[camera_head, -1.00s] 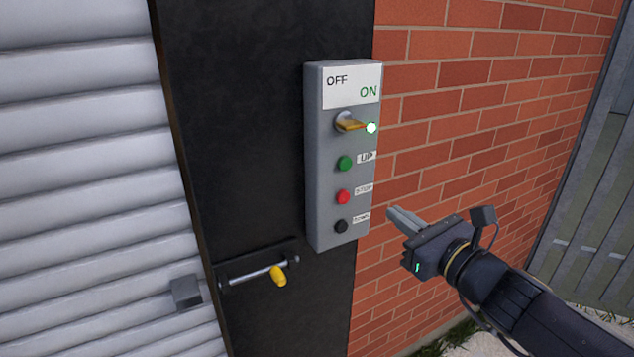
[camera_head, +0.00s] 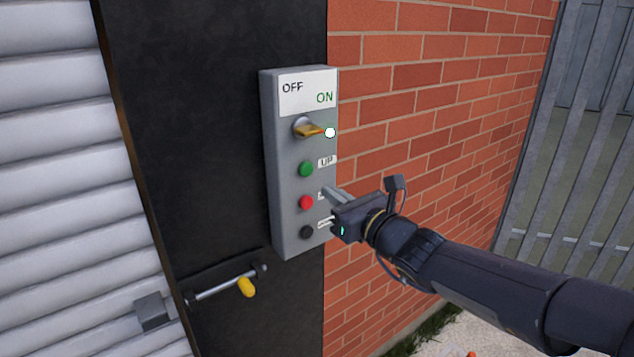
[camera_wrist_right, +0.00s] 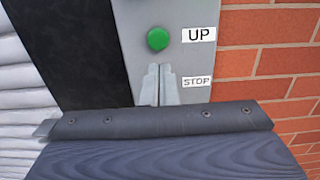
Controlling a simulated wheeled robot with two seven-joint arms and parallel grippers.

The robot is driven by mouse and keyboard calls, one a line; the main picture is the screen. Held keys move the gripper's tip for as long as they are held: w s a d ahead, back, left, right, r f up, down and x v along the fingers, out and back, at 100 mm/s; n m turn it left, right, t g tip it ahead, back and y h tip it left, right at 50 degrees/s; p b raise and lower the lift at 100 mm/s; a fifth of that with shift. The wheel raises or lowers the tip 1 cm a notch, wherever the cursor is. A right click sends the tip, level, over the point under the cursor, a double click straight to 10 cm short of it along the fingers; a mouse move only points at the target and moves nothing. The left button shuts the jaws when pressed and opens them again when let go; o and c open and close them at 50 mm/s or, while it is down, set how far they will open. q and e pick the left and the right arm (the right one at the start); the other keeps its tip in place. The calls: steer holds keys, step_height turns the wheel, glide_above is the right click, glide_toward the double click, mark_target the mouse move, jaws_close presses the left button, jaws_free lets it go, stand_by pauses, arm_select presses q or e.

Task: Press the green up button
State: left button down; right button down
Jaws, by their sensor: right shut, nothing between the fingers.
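The green up button (camera_head: 306,169) sits on the grey control box (camera_head: 289,215), beside its UP label. It also shows in the right wrist view (camera_wrist_right: 157,39), just beyond my fingertips. My right gripper (camera_head: 327,188) is shut and empty, with its fingers pointing at the box a little below and right of the green button. In the right wrist view its closed fingers (camera_wrist_right: 160,78) hide the red stop button. The red stop button (camera_head: 306,202) and black down button (camera_head: 306,233) show in the head view. My left gripper is out of view.
A yellow rotary switch (camera_head: 308,131) is turned towards ON above the buttons. A brick wall (camera_head: 420,110) lies right of the box, and a slatted shutter (camera_head: 50,180) lies left.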

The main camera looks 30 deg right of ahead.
mark_target(308, 176)
steer(key=w, duration=0.3)
steer(key=w+p, duration=0.1)
steer(key=w, duration=0.1)
steer(key=shift+w+a+r, duration=0.15)
steer(key=shift+w+a, duration=0.1)
steer(key=shift+w, duration=0.1)
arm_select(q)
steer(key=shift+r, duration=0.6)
